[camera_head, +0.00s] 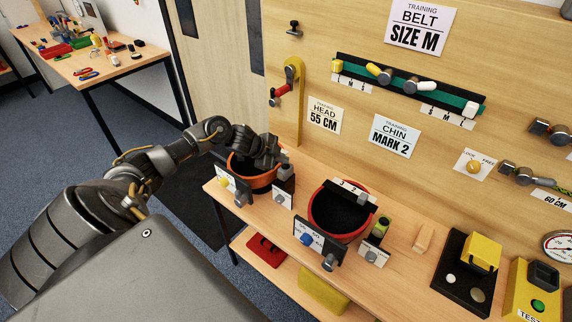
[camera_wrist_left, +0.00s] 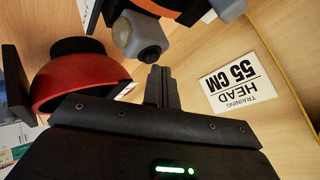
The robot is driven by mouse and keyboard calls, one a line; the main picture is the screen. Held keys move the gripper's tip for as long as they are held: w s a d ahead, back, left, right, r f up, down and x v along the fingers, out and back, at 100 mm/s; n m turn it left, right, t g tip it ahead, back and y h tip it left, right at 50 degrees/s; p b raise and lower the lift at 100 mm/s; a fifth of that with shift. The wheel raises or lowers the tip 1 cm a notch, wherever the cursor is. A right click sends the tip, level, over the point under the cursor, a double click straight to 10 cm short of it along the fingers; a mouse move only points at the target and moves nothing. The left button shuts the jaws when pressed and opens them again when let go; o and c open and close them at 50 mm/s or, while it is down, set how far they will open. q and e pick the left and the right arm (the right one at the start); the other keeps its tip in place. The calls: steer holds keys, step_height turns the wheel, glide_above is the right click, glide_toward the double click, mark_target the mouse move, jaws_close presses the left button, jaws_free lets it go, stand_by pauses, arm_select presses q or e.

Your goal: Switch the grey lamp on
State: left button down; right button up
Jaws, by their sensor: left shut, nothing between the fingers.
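The grey lamp (camera_wrist_left: 140,38) shows in the left wrist view as a grey body with a round, paler end, beside the rim of the orange helmet (camera_head: 262,180). In the head view, a small grey block at that helmet's right edge looks like the same lamp (camera_head: 286,171). I cannot tell whether it is lit. My left gripper (camera_head: 276,160) is over the orange helmet, partly hiding it. In the wrist view its fingers (camera_wrist_left: 160,72) are together and empty, pointing toward the lamp, close to it; contact is unclear. My right gripper is not in view.
The red helmet (camera_head: 312,208) stands to the right, with an olive-green lamp (camera_head: 382,226) beside it. Signs, a strap rail (camera_head: 408,84) and a yellow hook (camera_head: 292,75) are on the wooden wall behind. A black plate with a yellow block (camera_head: 484,252) is further right.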

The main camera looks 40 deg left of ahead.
mark_target(283, 167)
arm_select(q)
steer(key=shift+f, duration=0.45)
stand_by(0.6)
steer(key=shift+r+p, duration=0.7)
steer(key=shift+r, duration=0.2)
step_height(283, 167, up, 5)
steer(key=p, duration=0.4)
steer(key=shift+p, duration=0.3)
stand_by(0.4)
